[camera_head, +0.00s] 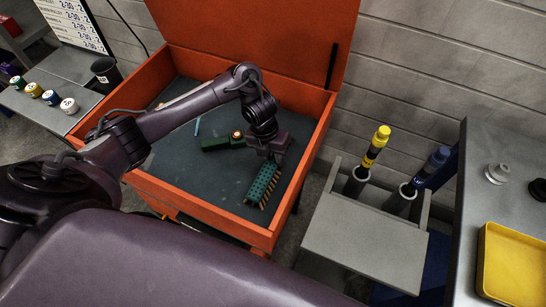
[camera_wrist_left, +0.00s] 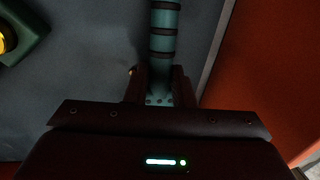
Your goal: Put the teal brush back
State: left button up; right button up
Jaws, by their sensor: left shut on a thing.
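The teal brush (camera_head: 263,184) is inside the orange box, near its front right corner, with a dotted teal face and a striped edge. My left gripper (camera_head: 270,152) is over the box and shut on one end of the brush. In the left wrist view, the banded teal brush (camera_wrist_left: 163,38) runs up from between the fingers of my left gripper (camera_wrist_left: 160,86). I cannot tell whether the brush touches the box floor. My right gripper is not in view.
The orange box (camera_head: 206,226) has a raised lid and a dark floor. A green object (camera_head: 222,143) with a yellow-orange knob lies in it. To the right, a grey stand (camera_head: 365,235) holds yellow-black and blue tools in tubes. A yellow tray (camera_head: 515,265) is further right.

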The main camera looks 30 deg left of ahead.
pick_arm(q)
jog(key=shift+f, duration=0.2)
jog(key=o, duration=0.9)
jog(key=shift+r, duration=0.1)
jog(key=shift+r, duration=0.1)
jog(key=r+p, duration=0.1)
jog(key=r, duration=0.3)
jog(key=a+r+p, duration=0.1)
jog(key=r, duration=0.3)
jog(key=a+r+p, duration=0.1)
jog(key=r, duration=0.3)
jog(key=shift+a+p, duration=0.15)
jog(key=shift+p, duration=0.25)
